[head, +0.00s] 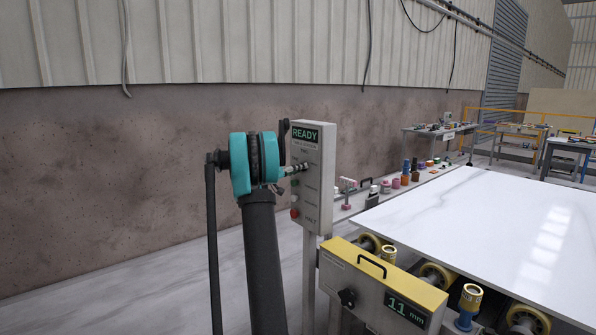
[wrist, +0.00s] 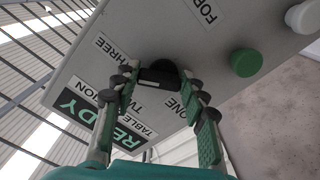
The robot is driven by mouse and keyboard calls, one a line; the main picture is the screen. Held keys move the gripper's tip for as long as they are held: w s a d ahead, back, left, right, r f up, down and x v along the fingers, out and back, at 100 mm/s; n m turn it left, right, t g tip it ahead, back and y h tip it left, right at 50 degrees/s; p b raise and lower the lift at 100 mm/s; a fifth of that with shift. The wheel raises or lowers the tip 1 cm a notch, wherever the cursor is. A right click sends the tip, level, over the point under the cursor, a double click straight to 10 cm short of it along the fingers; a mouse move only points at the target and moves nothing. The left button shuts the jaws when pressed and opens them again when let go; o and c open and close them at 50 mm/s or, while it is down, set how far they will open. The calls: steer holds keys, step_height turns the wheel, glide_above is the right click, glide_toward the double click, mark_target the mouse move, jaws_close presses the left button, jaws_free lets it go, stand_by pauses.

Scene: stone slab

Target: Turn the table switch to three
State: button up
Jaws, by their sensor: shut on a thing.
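The grey control box (head: 314,190) stands on a post left of the stone slab, with a green READY display (head: 305,136) at its top. In the wrist view the box face (wrist: 235,35) appears turned over, with the labels THREE (wrist: 110,47), TWO (wrist: 147,108) and ONE (wrist: 184,107) around the black table switch (wrist: 165,74). My gripper (wrist: 158,86) is shut on the switch, one finger on each side. It also shows at the box's face in the head view (head: 304,167). I cannot tell which label the switch points to.
A green button (wrist: 245,62) and a pale button (wrist: 303,17) sit beside the switch. A yellow-topped box (head: 385,270) reading 11 mm stands in front of the white slab (head: 475,225). A brown wall (head: 110,190) runs behind.

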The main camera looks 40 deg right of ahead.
steer(key=shift+f+m, duration=0.1)
steer(key=shift+m, duration=0.4)
steer(key=o, duration=1.2)
steer(key=shift+c, duration=0.2)
steer(key=s+a, duration=0.1)
steer(key=a, duration=1.1)
steer(key=s+a+f+n+t+y, duration=0.1)
steer(key=s+a+f+n+y, duration=0.2)
steer(key=s+a+f+y, duration=0.3)
steer(key=s+a+f+n+t+y, duration=0.1)
steer(key=s+a+f+n+y, duration=0.3)
steer(key=s+a+f, duration=0.8)
steer(key=s+a+f+n+t+y, duration=0.1)
steer(key=s+a+f+n+y, duration=0.3)
steer(key=s+a, duration=1.6)
step_height(320, 180, down, 5)
steer(key=y, duration=0.4)
steer(key=shift+s+a+f, duration=0.15)
steer(key=shift+a, duration=0.2)
